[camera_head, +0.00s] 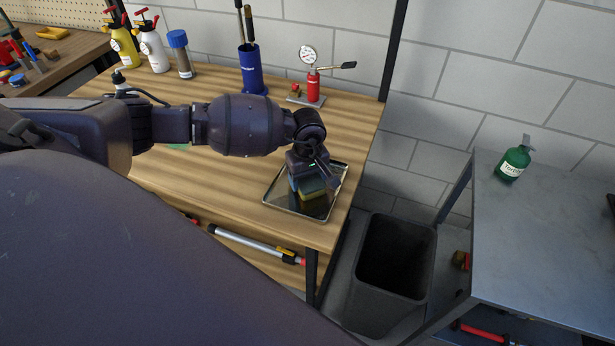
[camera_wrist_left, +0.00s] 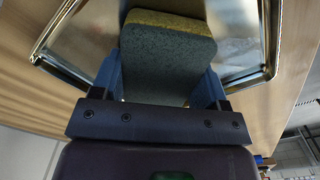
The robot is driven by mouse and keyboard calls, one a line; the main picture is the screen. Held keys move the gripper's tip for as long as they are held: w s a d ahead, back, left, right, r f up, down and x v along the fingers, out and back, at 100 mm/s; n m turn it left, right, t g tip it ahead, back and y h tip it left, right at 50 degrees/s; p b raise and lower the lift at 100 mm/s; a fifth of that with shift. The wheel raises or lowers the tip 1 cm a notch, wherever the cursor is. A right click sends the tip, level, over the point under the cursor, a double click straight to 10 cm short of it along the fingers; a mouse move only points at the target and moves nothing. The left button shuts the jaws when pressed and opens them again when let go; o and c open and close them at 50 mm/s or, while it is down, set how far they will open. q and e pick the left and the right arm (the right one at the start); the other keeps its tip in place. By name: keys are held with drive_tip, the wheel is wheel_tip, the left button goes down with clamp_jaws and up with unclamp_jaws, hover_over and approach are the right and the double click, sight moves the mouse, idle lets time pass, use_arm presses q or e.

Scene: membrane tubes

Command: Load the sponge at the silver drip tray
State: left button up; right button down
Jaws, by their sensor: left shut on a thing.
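The sponge (camera_head: 309,188), yellow with a dark grey-green side, is held over the silver drip tray (camera_head: 332,201) on the wooden workbench. My left gripper (camera_head: 308,184) is shut on the sponge. In the left wrist view the sponge (camera_wrist_left: 166,55) sits between the two blue fingers of my left gripper (camera_wrist_left: 164,80), with the shiny tray (camera_wrist_left: 240,40) behind it. I cannot tell whether the sponge touches the tray floor. The arm hides part of the sponge in the head view. My right gripper is not in view.
A red pump with a gauge (camera_head: 313,84), a blue canister (camera_head: 252,70) and spray bottles (camera_head: 150,45) stand at the back of the bench. A dark bin (camera_head: 395,260) is beside the bench. A green bottle (camera_head: 513,163) stands on the grey table (camera_head: 560,230).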

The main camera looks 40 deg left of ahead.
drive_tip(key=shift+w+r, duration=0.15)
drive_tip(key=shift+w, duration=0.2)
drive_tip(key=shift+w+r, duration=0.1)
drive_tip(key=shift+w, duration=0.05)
use_arm(q)
drive_tip(key=shift+f, duration=0.1)
idle(0.3)
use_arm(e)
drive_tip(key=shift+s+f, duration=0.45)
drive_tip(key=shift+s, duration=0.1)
use_arm(q)
drive_tip(key=shift+s, duration=0.1)
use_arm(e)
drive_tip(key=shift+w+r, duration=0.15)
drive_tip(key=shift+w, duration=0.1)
